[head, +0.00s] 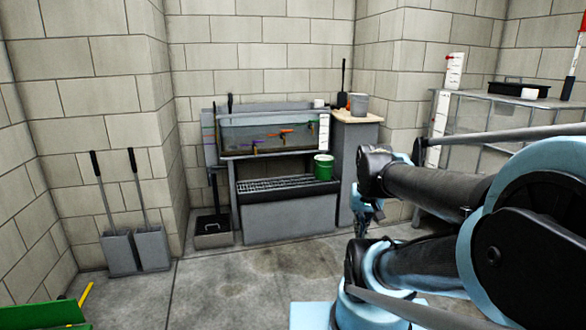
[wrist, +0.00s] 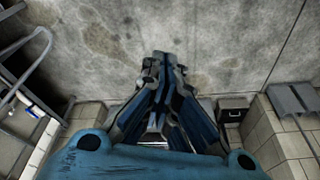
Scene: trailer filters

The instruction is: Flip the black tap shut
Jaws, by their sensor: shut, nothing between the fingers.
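A long tank (head: 270,132) with murky water stands on a grey frame against the back wall. Small coloured taps show along its front: a purple one (head: 256,144) at left, an orange one (head: 287,132) in the middle and a small yellowish one (head: 313,118) at right. I cannot make out a black tap. My gripper (head: 361,232) hangs low, pointing down, to the right of the tank stand and well apart from the taps. In the wrist view my gripper (wrist: 165,60) has its fingers together above the concrete floor, holding nothing.
A grated trough (head: 285,184) with a green bucket (head: 323,167) sits below the tank. A pedestal (head: 359,135) with a grey bucket (head: 358,104) stands right of it. Two dustpans (head: 136,250) lean at left. A glass-sided bench (head: 490,125) is at right. The middle floor is clear.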

